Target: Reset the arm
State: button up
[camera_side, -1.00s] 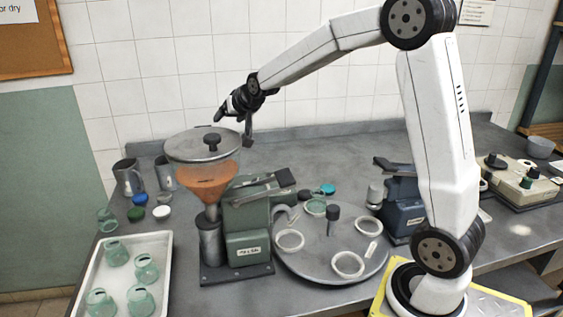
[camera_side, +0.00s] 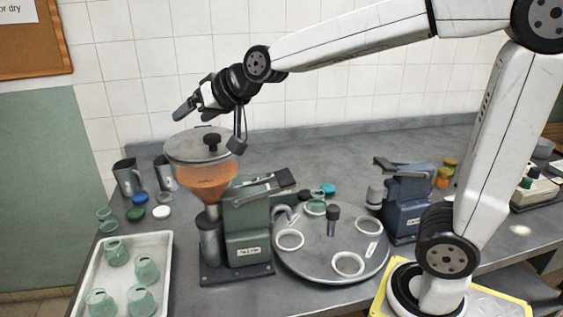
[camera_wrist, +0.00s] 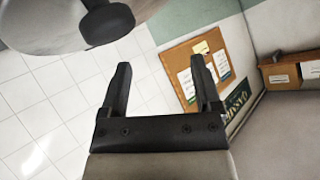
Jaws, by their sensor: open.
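My gripper (camera_side: 193,108) is in the air above the lidded hopper of the green filling machine, at the left of the side view. Its jaws are apart and empty. In the wrist view the two fingers (camera_wrist: 160,85) stand open, with the wall tiles and a cork board behind them. The grey hopper lid (camera_side: 195,146) with its black knob lies just below my gripper in the side view. The gap between my gripper and the knob is small and its depth is hard to judge.
The green machine (camera_side: 248,220) stands beside a round turntable (camera_side: 310,262) with white rings. A white tray (camera_side: 167,245) of green glass jars is at left. Metal jugs (camera_side: 127,178) and loose lids (camera_side: 161,212) lie behind it. A dark blue machine (camera_side: 402,205) stands right.

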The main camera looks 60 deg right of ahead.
jog(key=s+a+f+n+g+y, duration=0.2)
jog(key=s+a+f+n, duration=0.1)
jog(key=s+a, duration=0.45)
jog(key=s+d+f+g+h, duration=0.1)
jog(key=s+d+f+g, duration=0.1)
jog(key=f, duration=0.5)
jog(key=s+d+f+g+h, duration=0.1)
jog(key=s+d+f+g, duration=0.1)
jog(key=s+d+f, duration=0.2)
jog(key=s+d+f+g+h, duration=0.1)
jog(key=d+f, duration=0.4)
jog(key=f, duration=0.6)
jog(key=s+g, duration=0.1)
jog(key=s, duration=0.1)
jog(key=shift+s+d+h, duration=0.3)
jog(key=shift+d, duration=0.1)
